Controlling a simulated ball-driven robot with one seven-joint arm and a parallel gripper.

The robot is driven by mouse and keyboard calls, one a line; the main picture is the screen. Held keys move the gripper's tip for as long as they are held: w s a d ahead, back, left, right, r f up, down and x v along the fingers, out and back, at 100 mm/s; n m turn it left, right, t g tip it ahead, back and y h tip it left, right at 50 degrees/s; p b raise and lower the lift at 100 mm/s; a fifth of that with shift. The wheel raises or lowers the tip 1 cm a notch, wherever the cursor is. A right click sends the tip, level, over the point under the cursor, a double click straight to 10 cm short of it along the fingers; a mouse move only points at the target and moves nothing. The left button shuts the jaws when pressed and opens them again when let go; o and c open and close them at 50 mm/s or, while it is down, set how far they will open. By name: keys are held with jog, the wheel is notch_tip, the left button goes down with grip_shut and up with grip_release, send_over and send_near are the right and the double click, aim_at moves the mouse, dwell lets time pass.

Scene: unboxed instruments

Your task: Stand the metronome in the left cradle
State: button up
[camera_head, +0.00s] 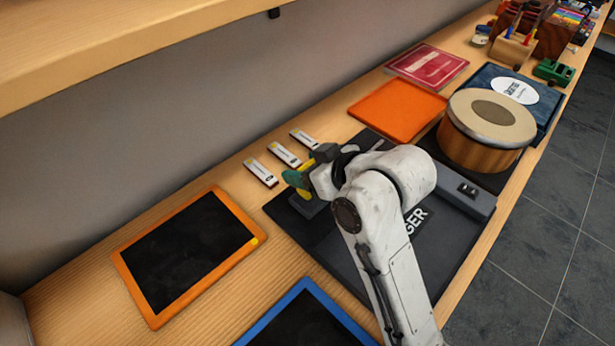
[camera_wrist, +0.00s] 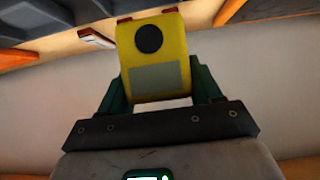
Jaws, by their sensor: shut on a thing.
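The metronome is a yellow block with a black round knob and a grey panel; it fills the upper middle of the wrist view (camera_wrist: 152,52). My gripper (camera_head: 299,181) is shut on it, with dark green fingers on both sides. In the head view only a small yellow part of the metronome (camera_head: 303,191) shows beside the fingers, over the far left part of the dark mat. An orange-rimmed dark tray (camera_head: 133,285) lies at the left, and a blue-rimmed one (camera_head: 263,325) at the bottom. I cannot tell for certain which thing is the left cradle.
Several small white boxes (camera_head: 261,172) lie near the wall behind my gripper. The dark lettered mat (camera_head: 440,255) is partly under my arm. A drum (camera_head: 487,128), an orange panel (camera_head: 397,110) and a red book (camera_head: 427,65) lie farther right. A wooden shelf (camera_head: 110,45) hangs above.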

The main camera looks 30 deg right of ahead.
jog(key=shift+w+d+f, duration=0.15)
jog(key=shift+w+f, duration=0.1)
jog(key=shift+f, duration=0.1)
jog(key=shift+w+f, duration=0.1)
jog(key=shift+f, duration=1.6)
jog(key=shift+f, duration=0.15)
jog(key=o, duration=1.1)
